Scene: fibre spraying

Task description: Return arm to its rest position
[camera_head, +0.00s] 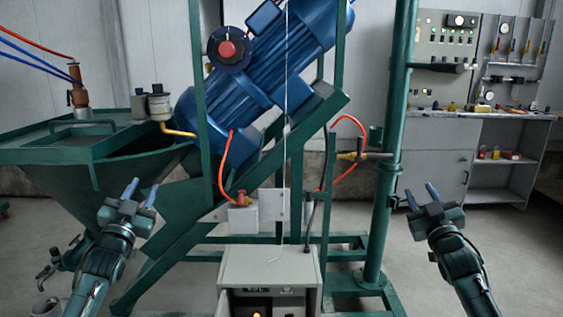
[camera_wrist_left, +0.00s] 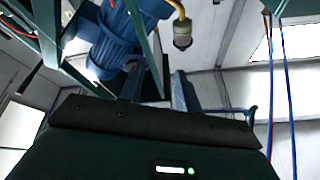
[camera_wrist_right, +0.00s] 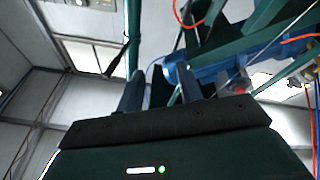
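My left gripper (camera_head: 141,191) is raised at the lower left of the head view, in front of the green hopper (camera_head: 70,150). Its two fingers stand apart with nothing between them. My right gripper (camera_head: 421,194) is raised at the lower right, to the right of the green post (camera_head: 389,170). Its fingers are also apart and empty. In the left wrist view the blue motor (camera_wrist_left: 115,50) shows beyond the gripper. In the right wrist view both fingers (camera_wrist_right: 146,90) show spread, with green frame bars behind them.
A green frame carries the tilted blue motor (camera_head: 280,65) in the middle. A grey control box (camera_head: 270,265) stands low at the centre. Orange hoses hang from the frame and post. A workbench (camera_head: 480,115) with a control panel stands at the back right.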

